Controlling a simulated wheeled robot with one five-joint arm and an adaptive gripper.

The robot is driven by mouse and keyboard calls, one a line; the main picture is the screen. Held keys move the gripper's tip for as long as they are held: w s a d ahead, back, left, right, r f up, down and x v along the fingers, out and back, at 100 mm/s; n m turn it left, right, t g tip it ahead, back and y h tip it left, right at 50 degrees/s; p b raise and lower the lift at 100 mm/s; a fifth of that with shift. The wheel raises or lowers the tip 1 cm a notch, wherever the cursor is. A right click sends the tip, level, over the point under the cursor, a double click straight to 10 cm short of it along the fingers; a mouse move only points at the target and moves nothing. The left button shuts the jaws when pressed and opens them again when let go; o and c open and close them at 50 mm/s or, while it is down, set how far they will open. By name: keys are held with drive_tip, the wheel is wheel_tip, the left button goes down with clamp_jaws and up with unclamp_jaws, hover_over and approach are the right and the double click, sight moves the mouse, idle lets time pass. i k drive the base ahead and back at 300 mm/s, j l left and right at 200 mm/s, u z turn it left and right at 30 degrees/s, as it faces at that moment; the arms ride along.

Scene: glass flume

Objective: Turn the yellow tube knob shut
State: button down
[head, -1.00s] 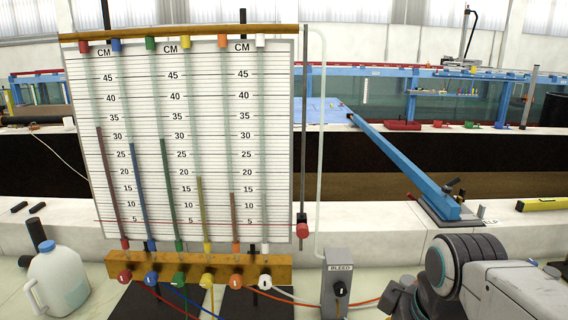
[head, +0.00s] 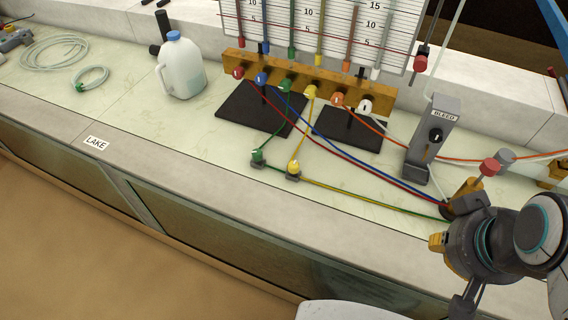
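The yellow knob (head: 311,92) is on the wooden manifold bar (head: 290,80), below the yellow tube (head: 319,40) of the gauge board. A yellow hose runs from it down to a small yellow-topped valve (head: 293,168) on the counter. My gripper (head: 463,302) is at the lower right, near the counter's front edge, well apart from the yellow knob and the valve. Its fingers are partly hidden by my arm and the angle, so I cannot tell its opening. I see nothing held in it.
Red, blue, green, orange and white knobs flank the yellow one. A green valve (head: 257,157) stands beside the yellow valve. The grey BLEED box (head: 432,140) and a red-knobbed fitting (head: 488,167) stand nearer my arm. A white jug (head: 182,67) stands left. Hoses cross the counter.

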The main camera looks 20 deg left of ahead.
sight(293, 166)
drive_tip(key=u, duration=1.05)
